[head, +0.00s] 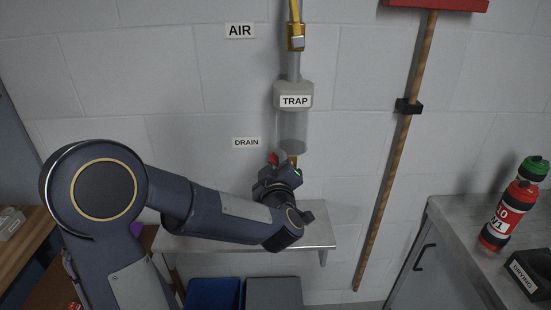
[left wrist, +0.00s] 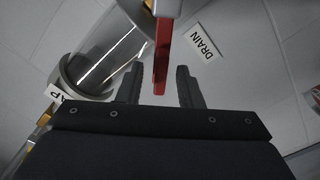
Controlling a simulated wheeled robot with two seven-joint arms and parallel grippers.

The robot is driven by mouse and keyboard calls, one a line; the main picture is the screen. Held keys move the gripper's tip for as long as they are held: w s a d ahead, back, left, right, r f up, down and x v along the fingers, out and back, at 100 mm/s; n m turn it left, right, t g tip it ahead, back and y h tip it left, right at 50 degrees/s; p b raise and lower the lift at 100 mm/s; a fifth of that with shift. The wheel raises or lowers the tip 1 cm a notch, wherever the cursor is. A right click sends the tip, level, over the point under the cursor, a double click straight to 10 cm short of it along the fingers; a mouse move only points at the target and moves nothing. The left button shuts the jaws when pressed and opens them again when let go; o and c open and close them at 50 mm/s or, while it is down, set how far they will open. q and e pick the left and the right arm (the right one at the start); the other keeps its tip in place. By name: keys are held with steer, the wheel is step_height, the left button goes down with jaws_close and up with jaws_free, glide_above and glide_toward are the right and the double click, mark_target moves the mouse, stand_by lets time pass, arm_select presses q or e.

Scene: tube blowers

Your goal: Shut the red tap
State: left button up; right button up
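The red tap handle (head: 274,158) shows just above my left gripper (head: 277,172), below the clear trap in the head view. In the left wrist view the red tap handle (left wrist: 162,52) hangs as a long red lever between the two dark fingers of my left gripper (left wrist: 160,88). The fingers are apart, with a gap on each side of the lever. The tap's body is mostly hidden behind my gripper in the head view. My right gripper is in neither view.
The trap (head: 293,130) hangs on the wall above the tap, beside the DRAIN label (head: 247,142). A shelf (head: 215,240) lies below my arm, with a blue bin (head: 213,292) and a grey bin (head: 273,292) under it.

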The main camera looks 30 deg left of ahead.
arm_select(q)
steer(key=shift+w+a, duration=0.3)
steer(key=shift+w, duration=0.15)
steer(key=shift+c, duration=0.3)
jaws_close()
